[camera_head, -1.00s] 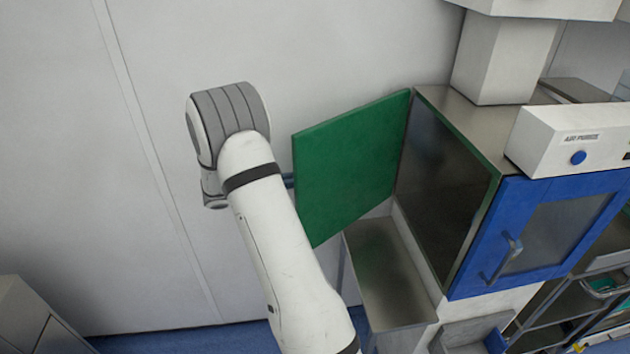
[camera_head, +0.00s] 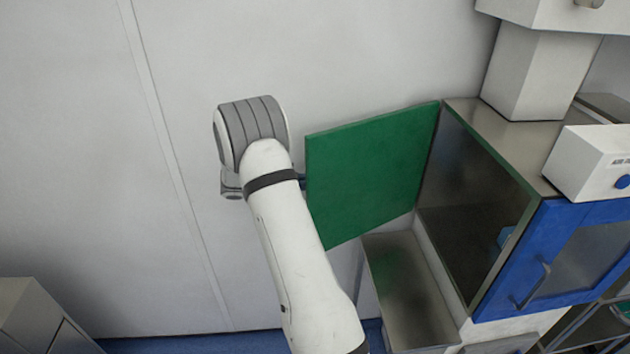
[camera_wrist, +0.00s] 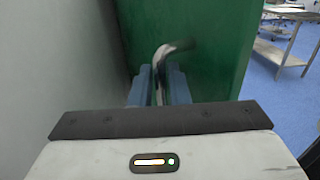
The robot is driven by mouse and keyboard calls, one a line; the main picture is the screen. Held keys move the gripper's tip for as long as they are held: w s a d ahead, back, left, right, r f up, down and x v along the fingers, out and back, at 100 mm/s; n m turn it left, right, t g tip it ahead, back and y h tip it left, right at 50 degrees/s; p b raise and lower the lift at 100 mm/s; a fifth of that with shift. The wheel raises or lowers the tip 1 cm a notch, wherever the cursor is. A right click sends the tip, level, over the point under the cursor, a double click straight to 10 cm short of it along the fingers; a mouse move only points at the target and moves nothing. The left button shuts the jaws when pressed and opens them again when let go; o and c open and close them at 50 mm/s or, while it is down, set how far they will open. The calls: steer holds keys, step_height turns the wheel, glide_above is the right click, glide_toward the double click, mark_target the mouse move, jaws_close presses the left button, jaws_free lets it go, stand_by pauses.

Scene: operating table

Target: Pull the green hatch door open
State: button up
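The green hatch door (camera_head: 370,175) stands swung wide open on the left side of the steel cabinet, hinged at its right edge. The dark opening (camera_head: 470,200) of the cabinet is exposed. The door fills much of the wrist view (camera_wrist: 215,50). A curved metal handle (camera_wrist: 165,55) sticks out from it. In the wrist view the two blue fingers of my gripper (camera_wrist: 159,85) are on either side of the handle, close against it. In the head view my arm and wrist hide the handle and most of the fingers.
A grey wall (camera_head: 350,50) runs close behind the door and my wrist. A steel trough (camera_head: 405,290) lies below the opening. A blue-framed window door (camera_head: 570,260) is on the cabinet's right face. A steel table (camera_wrist: 285,40) stands farther off.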

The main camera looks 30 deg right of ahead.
steer(key=b+v, duration=0.2)
steer(key=v, duration=0.6)
steer(key=shift+d, duration=0.1)
steer(key=shift+c, duration=0.2)
